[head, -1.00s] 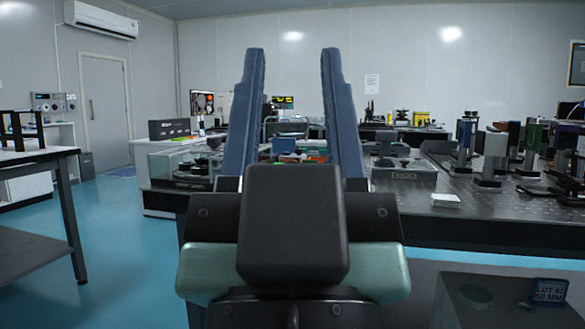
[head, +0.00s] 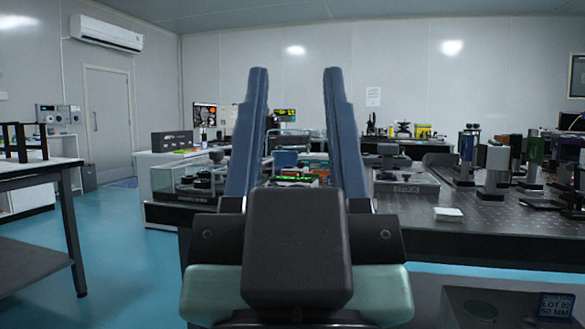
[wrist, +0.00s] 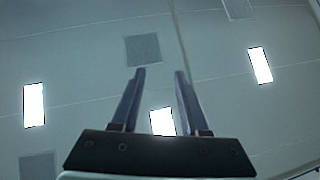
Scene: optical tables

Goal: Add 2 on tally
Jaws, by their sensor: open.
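No tally counter can be made out in either view. A small white flat box (head: 448,214) lies at the near edge of the optical table (head: 415,208), too small to identify. My gripper (head: 295,72) stands upright in the middle of the head view, its two blue fingers wide apart with nothing between them. It hides part of the benches behind. In the wrist view my gripper (wrist: 160,72) is also open and empty, against the ceiling.
The optical table at right carries several posts and mounts, including a grey block (head: 497,165). A display case (head: 188,180) stands left of my gripper. A dark-framed table (head: 62,164) is at far left. Blue floor (head: 120,240) is clear between them.

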